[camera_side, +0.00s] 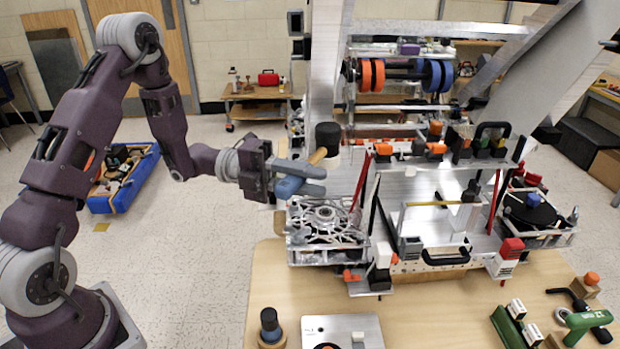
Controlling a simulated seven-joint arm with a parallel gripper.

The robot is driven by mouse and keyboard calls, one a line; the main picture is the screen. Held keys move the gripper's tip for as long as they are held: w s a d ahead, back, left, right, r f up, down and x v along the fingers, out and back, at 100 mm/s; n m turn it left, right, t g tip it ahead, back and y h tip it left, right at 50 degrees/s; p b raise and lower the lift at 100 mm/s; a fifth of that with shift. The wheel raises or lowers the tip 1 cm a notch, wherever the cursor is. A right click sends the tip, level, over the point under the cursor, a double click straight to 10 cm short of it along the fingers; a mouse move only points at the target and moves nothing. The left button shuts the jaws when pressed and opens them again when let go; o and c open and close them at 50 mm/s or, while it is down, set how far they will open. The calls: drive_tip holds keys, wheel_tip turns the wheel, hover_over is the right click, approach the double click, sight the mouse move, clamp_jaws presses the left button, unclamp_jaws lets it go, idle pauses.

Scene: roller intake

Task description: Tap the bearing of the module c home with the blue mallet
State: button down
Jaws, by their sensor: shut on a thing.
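My gripper (316,180) is left of centre, shut on a mallet. The mallet (327,139) has a black head, raised up, and a tan handle (317,156) tilting down to the fingers. Below and slightly right is a silver openwork module (300,222) with a round bearing-like centre (325,212). The mallet is above it, apart from it. No letter is readable, so I cannot confirm this is module c. How deep the bearing sits is not clear.
The large metal frame with rollers (425,75) stands right behind the module. Another module with a black disc (530,211) is at the right.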

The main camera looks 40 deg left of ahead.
wheel_tip(320, 180, down, 16)
wheel_tip(320, 180, up, 13)
drive_tip(key=shift+r, duration=0.15)
